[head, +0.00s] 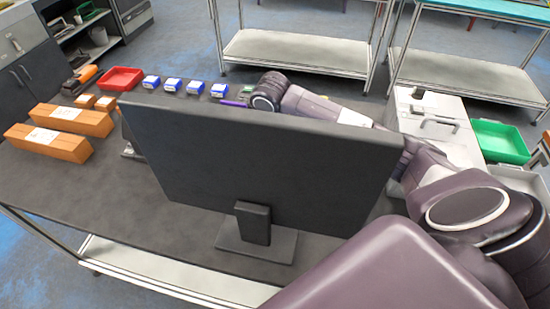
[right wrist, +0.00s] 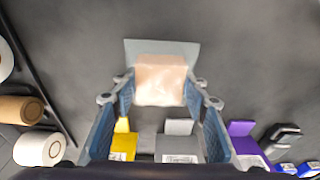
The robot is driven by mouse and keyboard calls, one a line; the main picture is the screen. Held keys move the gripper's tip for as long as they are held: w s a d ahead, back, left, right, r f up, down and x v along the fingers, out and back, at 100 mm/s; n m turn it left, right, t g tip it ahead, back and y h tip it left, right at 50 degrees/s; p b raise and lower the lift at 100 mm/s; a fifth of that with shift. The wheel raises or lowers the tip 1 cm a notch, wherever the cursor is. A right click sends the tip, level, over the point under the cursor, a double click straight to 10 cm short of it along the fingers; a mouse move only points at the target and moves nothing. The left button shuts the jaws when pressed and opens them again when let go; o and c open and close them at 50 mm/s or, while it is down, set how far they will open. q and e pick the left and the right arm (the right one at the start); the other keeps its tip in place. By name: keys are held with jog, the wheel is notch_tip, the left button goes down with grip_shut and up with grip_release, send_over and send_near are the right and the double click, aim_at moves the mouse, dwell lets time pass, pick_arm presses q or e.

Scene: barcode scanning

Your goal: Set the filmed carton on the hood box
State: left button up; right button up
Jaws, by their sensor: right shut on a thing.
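My right gripper (right wrist: 160,82) is shut on the filmed carton (right wrist: 160,80), a pale pinkish block with a hazy surface, held between the blue-padded fingers in the right wrist view. A flat grey-green rectangle (right wrist: 135,47) shows behind the carton; whether they touch I cannot tell. In the head view my right arm reaches behind the monitor, which hides the right gripper and the carton. A white box with a handle (head: 437,122) stands at the right; I cannot tell whether it is the hood box. My left gripper is in neither view.
The monitor (head: 260,160) blocks much of the table (head: 130,185). Orange cartons (head: 50,142), a red tray (head: 120,79) and small blue boxes (head: 173,84) stand at the left and back. Yellow (right wrist: 123,145), grey (right wrist: 180,146) and purple (right wrist: 243,140) items lie near the right gripper.

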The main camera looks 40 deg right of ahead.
jog(key=shift+f, duration=0.15)
jog(key=o, duration=1.2)
